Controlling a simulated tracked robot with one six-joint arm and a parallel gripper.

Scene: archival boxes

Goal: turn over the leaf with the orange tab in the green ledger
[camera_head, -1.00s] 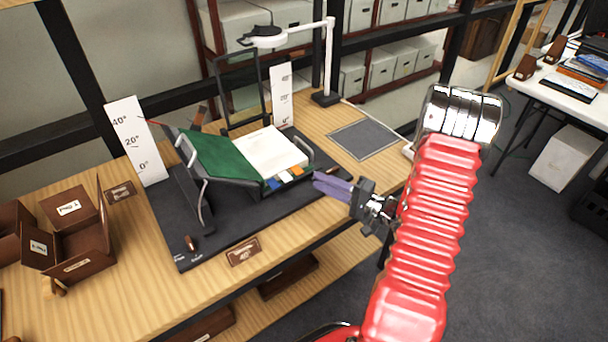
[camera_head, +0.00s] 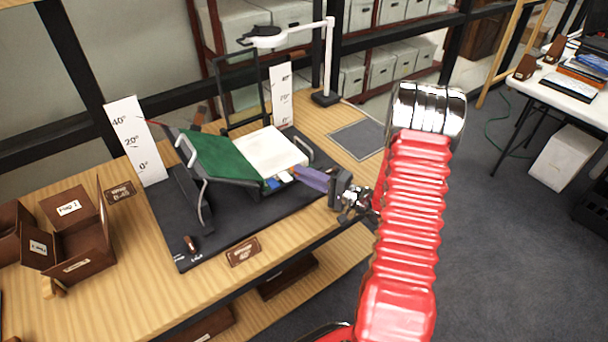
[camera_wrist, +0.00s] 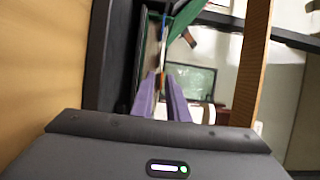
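The green ledger (camera_head: 222,156) lies open on a tilted cradle on the dark mat. Its white pages (camera_head: 270,149) are on the right, with the green side raised at the left. A blue tab (camera_head: 284,177) and a white tab show at the front edge of the pages. My gripper (camera_head: 298,175) is at the ledger's front right edge. In the wrist view, the purple fingers (camera_wrist: 162,85) stand apart with a narrow gap between them. I cannot tell whether a leaf edge is inside the gap.
White angle scales (camera_head: 138,142) stand at the cradle's left and back. A lamp (camera_head: 328,65) stands behind on the wooden table, beside a flat grey pad (camera_head: 358,138). Brown boxes (camera_head: 80,235) are at the left. A small plaque (camera_head: 243,251) lies at the front edge.

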